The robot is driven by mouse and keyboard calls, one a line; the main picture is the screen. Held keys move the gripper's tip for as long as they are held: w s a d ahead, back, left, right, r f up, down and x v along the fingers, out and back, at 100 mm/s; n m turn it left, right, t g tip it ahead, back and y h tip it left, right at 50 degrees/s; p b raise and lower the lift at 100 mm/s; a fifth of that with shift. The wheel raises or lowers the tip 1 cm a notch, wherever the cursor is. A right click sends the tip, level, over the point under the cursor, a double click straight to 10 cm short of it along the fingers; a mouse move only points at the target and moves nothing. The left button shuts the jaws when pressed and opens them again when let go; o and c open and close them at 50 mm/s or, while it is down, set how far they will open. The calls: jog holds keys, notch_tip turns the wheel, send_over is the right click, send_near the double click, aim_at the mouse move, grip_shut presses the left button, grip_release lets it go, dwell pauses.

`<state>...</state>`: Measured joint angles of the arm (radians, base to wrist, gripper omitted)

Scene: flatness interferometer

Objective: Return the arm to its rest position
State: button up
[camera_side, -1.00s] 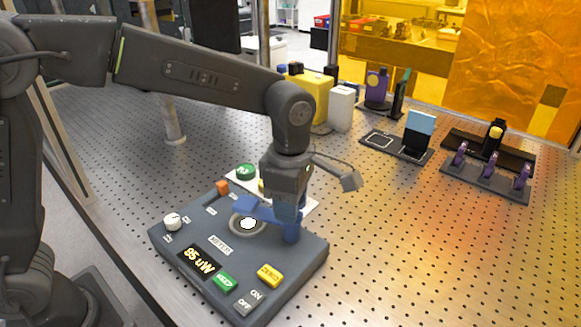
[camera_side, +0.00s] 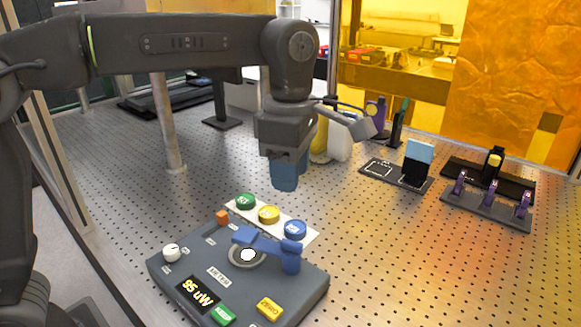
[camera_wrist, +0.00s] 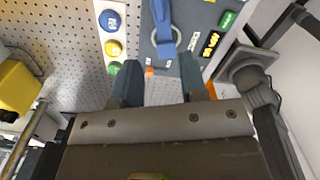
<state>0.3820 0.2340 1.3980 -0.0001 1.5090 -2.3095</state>
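My gripper (camera_side: 285,178) hangs above the far side of the meter box, clear of it, pointing down. In the wrist view its two blue-grey fingers (camera_wrist: 162,82) stand apart with nothing held between them. The dark meter box (camera_side: 190,262) lies on the perforated table, and its display (camera_side: 196,290) reads 95 uW. A blue swing arm (camera_side: 262,243) with an upright post rests beside and partly over the bright white sensor spot (camera_side: 248,255). The blue arm also shows in the wrist view (camera_wrist: 163,32), beyond the fingertips.
A white strip holds green (camera_side: 245,201), yellow (camera_side: 269,214) and blue (camera_side: 295,229) buttons. An orange block (camera_side: 222,217) sits on the box's far edge. Fixtures (camera_side: 492,205) stand at right. A metal post (camera_side: 166,125) rises at left. The table's middle right is clear.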

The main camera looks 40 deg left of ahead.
jog(key=s+a+f+m+t, duration=0.2)
jog(key=s+a+m, duration=0.5)
jog(key=m, duration=0.4)
jog(key=s+a+f+m+t, duration=0.3)
jog(key=s+a+f+m, duration=0.2)
jog(key=s+a+m, duration=0.3)
jog(key=s+m, duration=0.2)
jog(key=m, duration=0.1)
jog(key=shift+a+t, duration=0.25)
jog(key=shift+t, duration=0.05)
